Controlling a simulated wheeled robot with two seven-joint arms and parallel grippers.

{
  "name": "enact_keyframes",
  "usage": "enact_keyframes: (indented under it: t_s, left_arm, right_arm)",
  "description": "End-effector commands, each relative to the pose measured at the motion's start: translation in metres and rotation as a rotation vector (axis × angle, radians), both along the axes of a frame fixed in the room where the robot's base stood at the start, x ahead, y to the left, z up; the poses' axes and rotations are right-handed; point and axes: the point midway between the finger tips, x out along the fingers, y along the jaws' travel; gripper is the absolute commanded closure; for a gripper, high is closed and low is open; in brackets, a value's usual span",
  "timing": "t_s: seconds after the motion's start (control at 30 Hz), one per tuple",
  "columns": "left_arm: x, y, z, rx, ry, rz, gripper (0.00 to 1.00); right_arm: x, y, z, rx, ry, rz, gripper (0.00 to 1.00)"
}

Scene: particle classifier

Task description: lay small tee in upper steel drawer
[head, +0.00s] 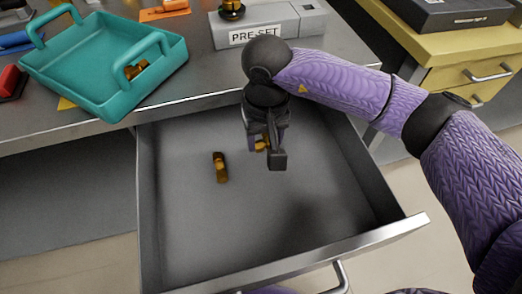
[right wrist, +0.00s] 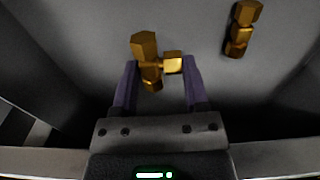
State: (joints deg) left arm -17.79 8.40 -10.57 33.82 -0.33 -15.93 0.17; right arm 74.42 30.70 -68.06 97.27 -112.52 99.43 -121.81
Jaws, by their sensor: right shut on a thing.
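The small brass tee (right wrist: 148,62) is between the fingers of my right gripper (right wrist: 158,80) in the right wrist view. In the head view my right gripper (head: 268,145) is inside the open steel drawer (head: 180,232), over its back right part, and a bit of the tee (head: 261,145) shows beside the fingers. The gripper is shut on the tee. I cannot tell whether the tee touches the drawer floor. A second brass fitting (head: 220,167) lies on the drawer floor to the left; it also shows in the right wrist view (right wrist: 242,28). My left gripper is not in view.
A teal tray (head: 92,62) with a brass piece (head: 135,69) in it stands on the bench at the left. A grey box labelled PRE-SET (head: 290,22) stands behind the drawer. The drawer's front and left floor are clear. A yellow cabinet (head: 470,62) is at the right.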

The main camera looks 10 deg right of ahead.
Motion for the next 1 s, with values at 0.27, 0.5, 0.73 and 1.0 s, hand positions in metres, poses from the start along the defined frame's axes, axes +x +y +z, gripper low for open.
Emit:
enact_keyframes:
  t_s: [0.27, 0.5, 0.73, 1.0]
  left_arm:
    - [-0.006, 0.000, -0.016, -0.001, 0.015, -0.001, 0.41]
    - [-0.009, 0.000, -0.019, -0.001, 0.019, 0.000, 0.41]
    - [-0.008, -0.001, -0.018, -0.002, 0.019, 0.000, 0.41]
    - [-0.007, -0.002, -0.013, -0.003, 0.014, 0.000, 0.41]
  right_arm:
    - [0.000, 0.000, -0.040, 0.001, -0.001, 0.001, 1.00]
    - [0.000, 0.000, -0.042, 0.001, -0.001, 0.000, 1.00]
    - [0.000, 0.000, -0.041, 0.000, -0.001, 0.000, 0.07]
    - [0.000, 0.000, -0.035, 0.001, -0.003, 0.000, 0.07]
